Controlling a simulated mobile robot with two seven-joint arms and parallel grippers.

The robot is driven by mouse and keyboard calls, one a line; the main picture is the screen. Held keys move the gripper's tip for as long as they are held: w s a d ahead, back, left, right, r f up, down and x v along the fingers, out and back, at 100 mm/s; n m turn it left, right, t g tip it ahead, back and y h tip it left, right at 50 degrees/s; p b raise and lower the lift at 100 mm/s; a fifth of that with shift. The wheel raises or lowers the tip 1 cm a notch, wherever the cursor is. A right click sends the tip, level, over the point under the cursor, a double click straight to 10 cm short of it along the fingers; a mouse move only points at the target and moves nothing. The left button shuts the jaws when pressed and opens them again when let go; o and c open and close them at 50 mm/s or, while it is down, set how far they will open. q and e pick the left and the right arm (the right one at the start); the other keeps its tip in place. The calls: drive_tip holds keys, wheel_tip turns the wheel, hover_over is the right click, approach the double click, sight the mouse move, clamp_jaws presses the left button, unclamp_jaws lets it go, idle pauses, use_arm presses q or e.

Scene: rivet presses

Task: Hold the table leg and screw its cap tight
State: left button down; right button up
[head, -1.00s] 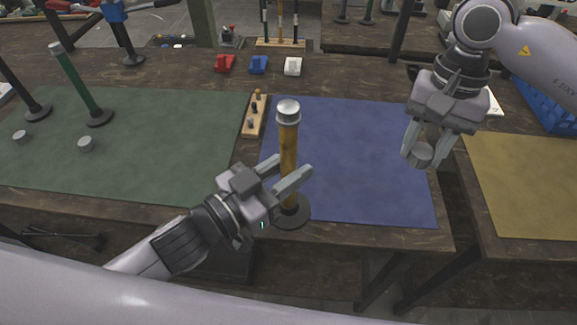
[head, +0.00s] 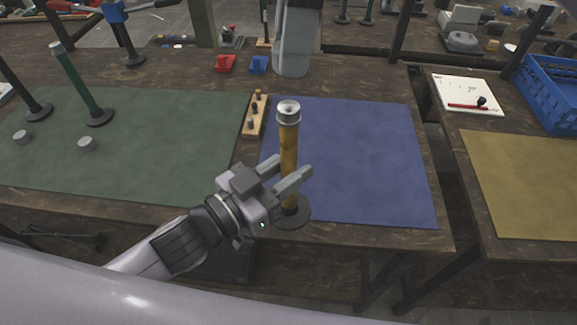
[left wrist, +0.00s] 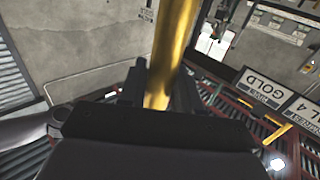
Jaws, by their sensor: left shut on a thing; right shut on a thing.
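The table leg (head: 289,165) is a yellow-gold post standing upright on a round dark base (head: 292,212) at the near edge of the blue mat. Its top end (head: 288,110) is silver. My left gripper (head: 290,175) is shut on the leg's lower part, a little above the base. In the left wrist view the gold leg (left wrist: 172,50) rises between the two fingers. A pale grey rounded shape (head: 293,45) at the top centre looks like part of my right arm.
Loose grey caps (head: 86,144) lie on the green mat (head: 150,150), with a green leg (head: 80,85) behind them. A wooden peg strip (head: 264,118) lies left of the blue mat (head: 365,160). The blue mat's right part is clear. A blue crate (head: 550,90) stands at right.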

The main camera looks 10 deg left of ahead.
sight(289, 105)
idle(0.4)
drive_tip(key=shift+f, duration=1.95)
drive_tip(key=shift+f, duration=0.1)
drive_tip(key=shift+f, duration=0.8)
drive_tip(key=shift+f, duration=0.55)
